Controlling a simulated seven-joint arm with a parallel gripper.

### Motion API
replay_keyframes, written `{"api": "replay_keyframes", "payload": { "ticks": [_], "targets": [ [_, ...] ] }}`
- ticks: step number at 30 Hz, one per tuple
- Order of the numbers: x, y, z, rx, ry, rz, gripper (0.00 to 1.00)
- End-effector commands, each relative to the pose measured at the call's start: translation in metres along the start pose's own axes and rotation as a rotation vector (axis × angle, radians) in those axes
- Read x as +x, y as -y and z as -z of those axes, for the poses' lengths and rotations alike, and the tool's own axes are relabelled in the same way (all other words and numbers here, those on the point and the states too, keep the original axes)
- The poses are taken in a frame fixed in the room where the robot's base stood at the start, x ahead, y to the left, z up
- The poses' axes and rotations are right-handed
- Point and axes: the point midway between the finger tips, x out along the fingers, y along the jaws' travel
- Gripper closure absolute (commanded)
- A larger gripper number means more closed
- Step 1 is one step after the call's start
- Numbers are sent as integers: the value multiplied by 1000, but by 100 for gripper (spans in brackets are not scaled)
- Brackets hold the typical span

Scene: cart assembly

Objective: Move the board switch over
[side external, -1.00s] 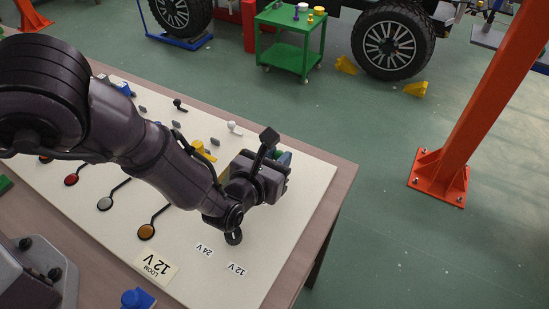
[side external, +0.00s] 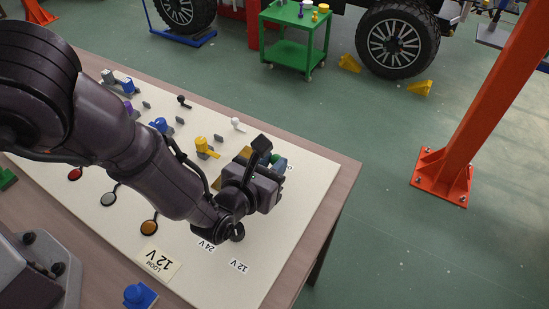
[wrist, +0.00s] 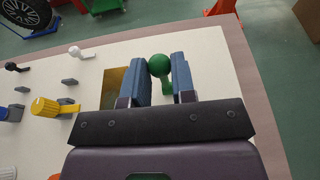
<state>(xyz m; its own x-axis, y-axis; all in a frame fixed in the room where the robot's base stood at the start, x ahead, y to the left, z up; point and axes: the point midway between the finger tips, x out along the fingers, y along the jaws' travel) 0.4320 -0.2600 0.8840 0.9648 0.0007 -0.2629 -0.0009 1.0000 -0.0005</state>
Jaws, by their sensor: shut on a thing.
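A pale board (side external: 185,225) lies on the table, with labels reading 24 V (side external: 206,244), 12 V (side external: 238,265) and LOOM 12 V (side external: 158,262). My gripper (side external: 275,163) is low over its right part. In the wrist view, my gripper (wrist: 158,85) has its two blue fingers on either side of a green ball-topped handle (wrist: 158,65), and it is shut on that handle. I take the handle for the board switch. Its base is hidden by the fingers and the gripper body. In the side view, my wrist hides most of this spot.
A yellow-topped part (side external: 202,145), a blue part (side external: 159,124) and white (side external: 236,122) and black (side external: 183,100) knobs stand on the board. Red, grey and orange (side external: 149,227) discs lie nearer. A yellow plate or opening (wrist: 115,85) is left of the fingers.

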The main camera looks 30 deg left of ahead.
Motion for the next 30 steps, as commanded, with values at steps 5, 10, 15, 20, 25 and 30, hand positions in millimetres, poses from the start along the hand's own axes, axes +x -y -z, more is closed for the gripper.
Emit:
{"api": "replay_keyframes", "payload": {
  "ticks": [5, 10, 15, 20, 25, 30],
  "targets": [
    [-4, 0, 3, 2, -5, 1, 89],
    [-4, 0, 3, 2, -6, 1, 89],
    [-9, 0, 5, 3, -7, 2, 89],
    [-17, 0, 10, 2, -8, 2, 89],
    [-21, 0, 12, 2, -7, 1, 89],
    [-21, 0, 11, 2, -6, 1, 89]
  ]
}}
